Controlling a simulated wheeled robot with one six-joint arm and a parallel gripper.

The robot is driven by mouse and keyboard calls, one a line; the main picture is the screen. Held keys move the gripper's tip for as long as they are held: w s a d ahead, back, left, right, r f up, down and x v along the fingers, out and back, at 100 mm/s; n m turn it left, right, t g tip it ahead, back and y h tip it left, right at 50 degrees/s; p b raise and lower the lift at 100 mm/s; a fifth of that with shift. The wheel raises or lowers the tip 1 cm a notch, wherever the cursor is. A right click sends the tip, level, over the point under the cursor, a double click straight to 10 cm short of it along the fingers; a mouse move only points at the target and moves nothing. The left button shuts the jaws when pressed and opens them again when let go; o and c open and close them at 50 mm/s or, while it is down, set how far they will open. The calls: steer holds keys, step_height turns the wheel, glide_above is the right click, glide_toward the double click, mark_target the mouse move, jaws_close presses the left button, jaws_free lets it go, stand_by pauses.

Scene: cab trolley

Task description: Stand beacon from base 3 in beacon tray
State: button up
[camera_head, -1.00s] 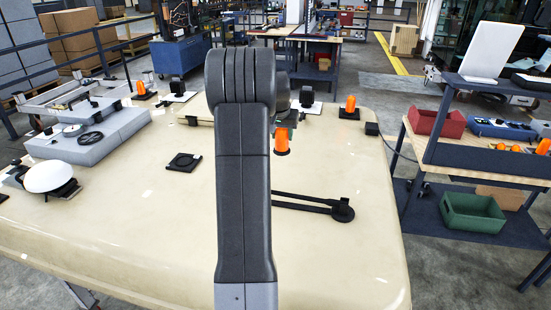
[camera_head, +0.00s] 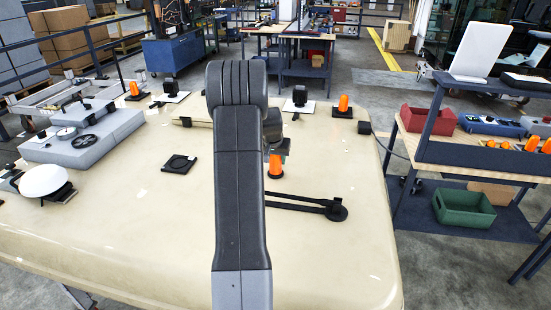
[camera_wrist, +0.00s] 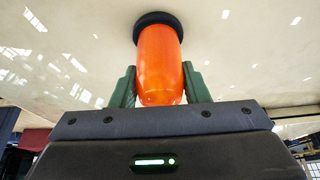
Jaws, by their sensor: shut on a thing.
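My gripper (camera_head: 276,151) is shut on an orange beacon (camera_head: 275,166), over the cream roof panel and just behind the black wiper arm. In the wrist view the beacon (camera_wrist: 160,60) sits between two green fingers (camera_wrist: 160,84), with its dark ring end pointing away from me. I cannot tell how far it is above the panel. An empty black square base (camera_head: 180,164) lies left of my arm. Other orange beacons stand on black bases at the back left (camera_head: 134,89) and back right (camera_head: 343,104). No base number is readable. I cannot tell which container is the beacon tray.
The black wiper arm (camera_head: 310,205) lies on the roof panel (camera_head: 130,245). On the trolley at right are a red bin (camera_head: 428,119), a blue tray (camera_head: 491,125), several orange beacons (camera_head: 504,145) and a lower green bin (camera_head: 464,208). A floor gap separates panel and trolley.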

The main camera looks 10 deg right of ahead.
steer(key=shift+f, duration=0.2)
steer(key=o, duration=1.1)
steer(key=shift+c, duration=0.2)
steer(key=shift+r, duration=0.1)
